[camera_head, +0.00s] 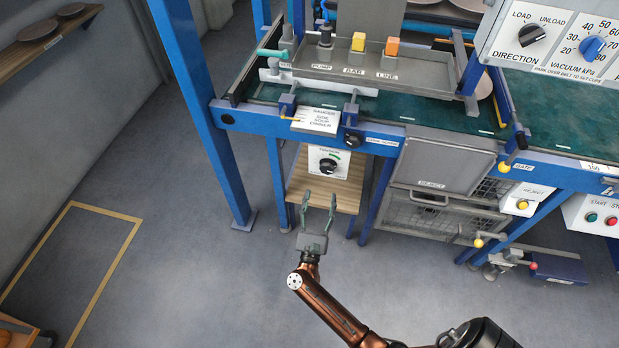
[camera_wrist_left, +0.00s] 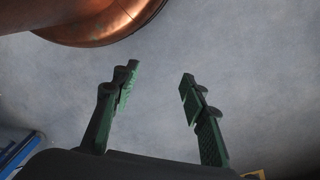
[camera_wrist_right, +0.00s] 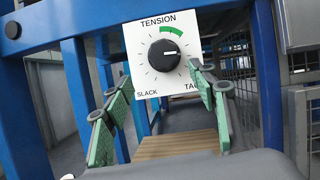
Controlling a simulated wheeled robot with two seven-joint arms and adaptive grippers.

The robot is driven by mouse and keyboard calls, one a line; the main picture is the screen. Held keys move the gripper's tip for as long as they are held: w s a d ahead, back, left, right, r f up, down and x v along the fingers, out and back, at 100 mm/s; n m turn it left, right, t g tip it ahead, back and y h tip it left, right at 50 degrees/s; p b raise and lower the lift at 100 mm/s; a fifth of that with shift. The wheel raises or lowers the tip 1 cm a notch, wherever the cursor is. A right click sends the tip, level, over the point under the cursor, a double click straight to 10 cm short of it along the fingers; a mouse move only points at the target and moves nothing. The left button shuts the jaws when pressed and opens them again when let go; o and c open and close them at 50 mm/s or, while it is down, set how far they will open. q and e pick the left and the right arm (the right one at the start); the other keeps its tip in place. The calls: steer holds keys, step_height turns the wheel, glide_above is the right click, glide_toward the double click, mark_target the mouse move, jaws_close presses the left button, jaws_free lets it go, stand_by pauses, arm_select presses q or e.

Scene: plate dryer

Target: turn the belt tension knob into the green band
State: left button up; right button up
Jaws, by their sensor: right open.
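The belt tension knob (camera_wrist_right: 165,55) is black and round with a white pointer mark. It sits on a white panel marked TENSION, SLACK and a partly hidden word. The green band (camera_wrist_right: 174,29) is an arc above and right of the knob; the mark points roughly right, below the band. In the head view the knob (camera_head: 328,166) is under the blue frame. My right gripper (camera_head: 318,204) is open and empty, below and in front of the panel. In the right wrist view its fingers (camera_wrist_right: 160,76) are spread below the knob, apart from it. My left gripper (camera_wrist_left: 158,80) is open and empty over floor.
A wooden shelf (camera_head: 345,192) lies below the knob panel. Blue legs (camera_head: 217,150) stand at the left, and a wire-mesh reject bin (camera_head: 420,208) is at the right. The DIRECTION and vacuum dials (camera_head: 592,47) are at upper right. Floor in front is clear.

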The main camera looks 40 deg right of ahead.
mark_target(327, 172)
steer(key=shift+m+g+h, duration=0.3)
steer(key=shift+m+g, duration=0.2)
steer(key=shift+m, duration=0.1)
steer(key=b+x, duration=0.1)
steer(key=x, duration=0.7)
steer(key=shift+s+r, duration=0.1)
steer(key=shift+r, duration=0.1)
arm_select(q)
steer(key=shift+w+d+f+t, duration=0.55)
steer(key=shift+w+f, duration=0.2)
steer(key=shift+w, duration=0.2)
arm_select(e)
steer(key=c, duration=1.2)
